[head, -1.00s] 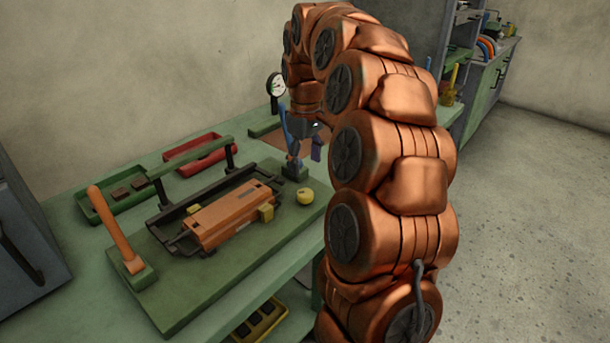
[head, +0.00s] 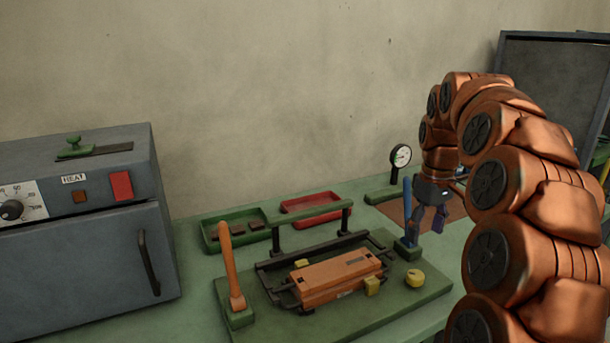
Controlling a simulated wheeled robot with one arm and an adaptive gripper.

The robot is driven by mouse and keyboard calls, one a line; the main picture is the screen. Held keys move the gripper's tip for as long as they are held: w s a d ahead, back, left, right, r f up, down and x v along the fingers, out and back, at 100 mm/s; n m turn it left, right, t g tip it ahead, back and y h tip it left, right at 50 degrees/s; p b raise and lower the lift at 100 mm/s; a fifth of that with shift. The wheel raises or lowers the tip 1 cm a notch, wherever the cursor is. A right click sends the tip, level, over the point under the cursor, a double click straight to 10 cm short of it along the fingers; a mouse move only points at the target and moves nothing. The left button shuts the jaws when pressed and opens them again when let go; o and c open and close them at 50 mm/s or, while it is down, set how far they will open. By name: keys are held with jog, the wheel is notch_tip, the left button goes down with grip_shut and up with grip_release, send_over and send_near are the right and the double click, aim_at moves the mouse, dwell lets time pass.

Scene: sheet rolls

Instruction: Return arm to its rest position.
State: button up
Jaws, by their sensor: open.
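My copper-coloured arm arches over the right side of the head view. My gripper (head: 430,218) hangs down at its end, with dark bluish fingers above the right part of the green bench. Its fingers look apart and I see nothing held between them. It is close to an upright blue handle (head: 407,205) on a small base; I cannot tell whether they touch.
An orange block (head: 338,278) sits in a black frame on a green board (head: 375,322), with an orange lever (head: 231,265) at its left. Green (head: 212,240) and red (head: 318,198) trays lie behind. A grey oven (head: 80,250) stands left; a dial gauge (head: 400,156) stands at the back.

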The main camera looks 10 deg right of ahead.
jog(key=s+a+f, duration=0.1)
jog(key=s+a, duration=0.4)
jog(key=a, duration=0.4)
jog(key=s+a+f+m+g, duration=0.1)
jog(key=s+a+f, duration=0.3)
jog(key=s, duration=0.5)
jog(key=s+a+f+m+g, duration=0.1)
jog(key=s+a+f, duration=0.3)
jog(key=s, duration=0.4)
jog(key=s+a+f+m, duration=0.1)
jog(key=s+a+f, duration=0.3)
jog(key=s, duration=0.5)
notch_tip(320, 180, up, 13)
jog(key=p, duration=1.2)
jog(key=shift+w, duration=0.25)
jog(key=shift+c, duration=0.2)
